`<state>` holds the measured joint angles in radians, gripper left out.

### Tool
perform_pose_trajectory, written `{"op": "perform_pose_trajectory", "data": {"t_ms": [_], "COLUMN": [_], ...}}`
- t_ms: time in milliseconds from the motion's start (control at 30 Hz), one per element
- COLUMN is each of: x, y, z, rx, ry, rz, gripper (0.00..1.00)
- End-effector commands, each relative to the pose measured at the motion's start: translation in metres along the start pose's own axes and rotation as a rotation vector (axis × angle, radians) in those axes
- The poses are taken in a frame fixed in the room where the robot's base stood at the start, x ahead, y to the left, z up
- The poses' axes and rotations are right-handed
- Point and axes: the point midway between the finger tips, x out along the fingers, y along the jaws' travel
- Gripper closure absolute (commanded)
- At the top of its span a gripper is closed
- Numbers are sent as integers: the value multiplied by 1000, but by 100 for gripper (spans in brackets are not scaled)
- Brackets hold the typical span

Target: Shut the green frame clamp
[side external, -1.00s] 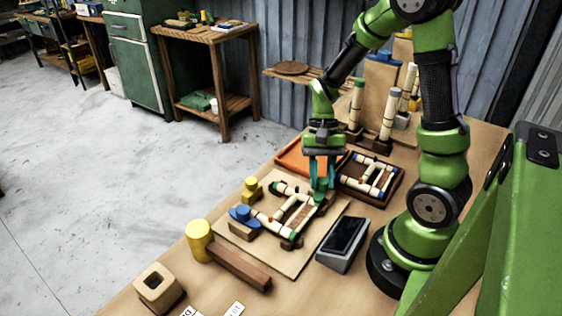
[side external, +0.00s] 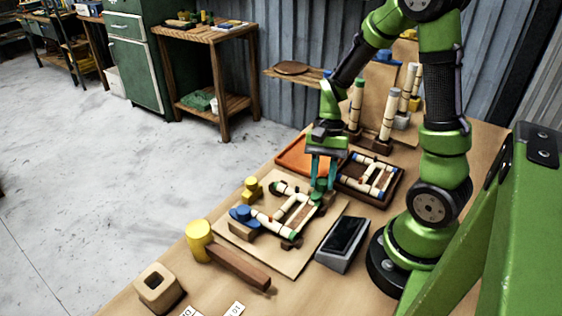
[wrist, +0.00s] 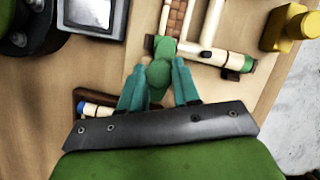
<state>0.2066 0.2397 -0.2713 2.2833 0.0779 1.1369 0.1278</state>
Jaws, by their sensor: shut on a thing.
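The green frame clamp (wrist: 159,72) is at one corner of the pale rattan frame (wrist: 208,28), with its rounded green part between my fingertips in the wrist view. In the side view the clamp (side external: 317,197) shows as a small green piece at the frame's far right corner, partly hidden by my fingers. My gripper (side external: 320,186) points down with its teal fingers shut on the clamp; it also fills the lower wrist view (wrist: 158,82). I cannot tell whether the clamp is fully closed on the frame. The rattan frame (side external: 267,222) lies on a light board (side external: 290,262).
A dark tray (side external: 346,187) with rattan pieces and an orange tray (side external: 290,155) lie behind the board. A grey device with a dark screen (side external: 343,240) stands at its right. A mallet with a yellow head (side external: 199,241), a blue-topped clamp (side external: 241,213) and a yellow piece (side external: 251,187) are nearby.

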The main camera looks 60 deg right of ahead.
Motion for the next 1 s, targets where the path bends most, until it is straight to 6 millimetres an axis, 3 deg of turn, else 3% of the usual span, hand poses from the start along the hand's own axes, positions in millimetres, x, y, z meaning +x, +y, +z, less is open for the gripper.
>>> {"op": "perform_pose_trajectory", "data": {"t_ms": [33, 200, 567, 767, 1000], "x": [-1, -1, -7, -42, -102], "y": [-1, 0, -1, -1, -1], "z": [-1, 0, -1, -1, -1], "rx": [3, 2, -1, -2, 1], "ry": [2, 1, 2, 5, 6], "rz": [-4, -2, -2, -6, -6], "gripper": [66, 43, 43, 43, 43]}}
